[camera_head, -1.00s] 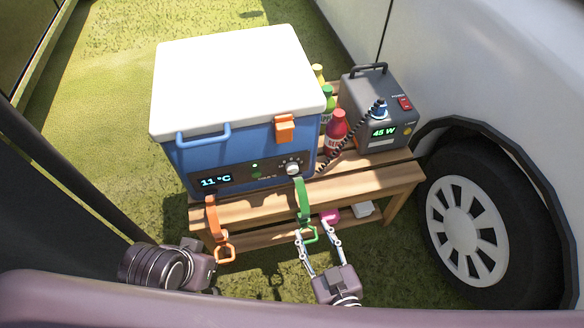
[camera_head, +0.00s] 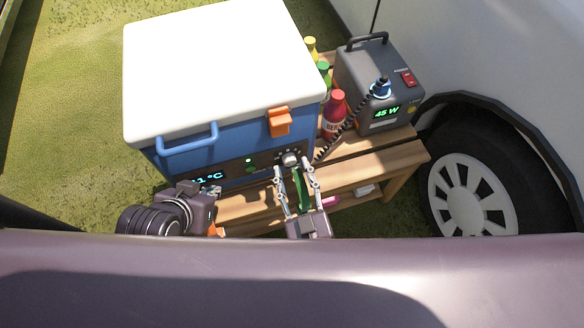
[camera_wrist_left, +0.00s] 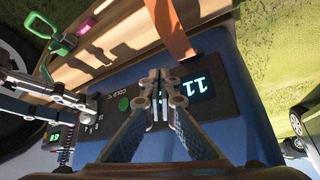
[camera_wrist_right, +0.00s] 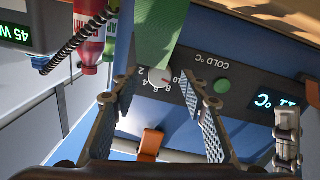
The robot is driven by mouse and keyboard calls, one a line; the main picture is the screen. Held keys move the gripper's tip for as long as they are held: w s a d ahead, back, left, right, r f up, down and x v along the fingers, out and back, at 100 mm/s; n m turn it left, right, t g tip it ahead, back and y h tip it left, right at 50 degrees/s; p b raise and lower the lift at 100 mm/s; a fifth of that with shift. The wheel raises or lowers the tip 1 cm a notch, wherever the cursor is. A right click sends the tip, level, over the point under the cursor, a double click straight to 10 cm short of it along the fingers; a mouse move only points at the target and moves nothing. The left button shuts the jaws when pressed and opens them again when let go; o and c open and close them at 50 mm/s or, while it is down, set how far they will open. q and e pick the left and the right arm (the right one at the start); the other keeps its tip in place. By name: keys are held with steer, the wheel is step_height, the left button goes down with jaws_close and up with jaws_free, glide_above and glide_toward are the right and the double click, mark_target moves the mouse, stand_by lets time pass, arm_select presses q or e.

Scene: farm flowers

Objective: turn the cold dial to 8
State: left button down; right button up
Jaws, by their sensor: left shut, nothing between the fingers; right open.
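The cold dial (camera_head: 290,158) is a small pale knob on the dark front panel of a blue cooler (camera_head: 225,150) with a white lid. In the right wrist view the dial (camera_wrist_right: 157,78) shows between my finger tips, with numbers around it; I cannot read its setting for sure. My right gripper (camera_head: 293,169) is open, its fingers either side of the dial and apparently just short of it. My left gripper (camera_wrist_left: 160,88) is shut and empty, in front of the panel by the display (camera_wrist_left: 200,88), which shows 11. In the head view its tips are hidden.
A green strap (camera_wrist_right: 160,30) hangs close to the dial. An orange strap (camera_wrist_left: 174,35) hangs by the display. A red bottle (camera_head: 335,115) and a grey power box (camera_head: 375,85) stand right of the cooler on the wooden bench (camera_head: 375,160). A van wheel (camera_head: 470,190) is further right.

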steer(key=shift+w+a, duration=0.1)
steer(key=shift+w, duration=0.4)
arm_select(q)
steer(key=shift+w+d+r+t, duration=0.15)
steer(key=shift+w+r+t, duration=0.15)
steer(key=shift+w, duration=0.2)
arm_select(e)
jaws_close()
arm_select(q)
steer(key=shift+s, duration=0.1)
